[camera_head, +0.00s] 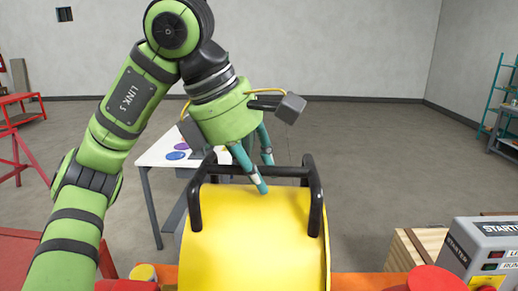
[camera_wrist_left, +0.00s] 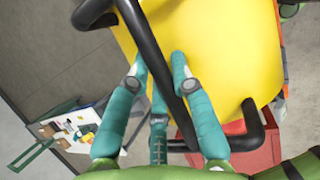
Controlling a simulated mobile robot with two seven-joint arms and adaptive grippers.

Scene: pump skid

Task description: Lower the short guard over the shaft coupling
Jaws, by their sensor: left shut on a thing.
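The yellow guard (camera_head: 255,240) is a curved cover with black bar handles (camera_head: 290,171) on top. It fills the lower middle of the head view and shows in the wrist view (camera_wrist_left: 215,45). My left gripper (camera_head: 264,178) is shut on the handle's cross bar. In the wrist view the bar passes between its teal fingers (camera_wrist_left: 158,75). The shaft coupling is not visible; the guard covers the middle of the skid from the head camera. I cannot tell how high the guard is above the skid. My right gripper is not in view.
An orange skid frame (camera_head: 365,282) shows beside the guard. A grey starter box (camera_head: 487,245) and wooden crate (camera_head: 408,250) stand at the right, with a red round part (camera_head: 436,279) in front. A white table (camera_head: 160,152) stands behind. Open floor lies beyond.

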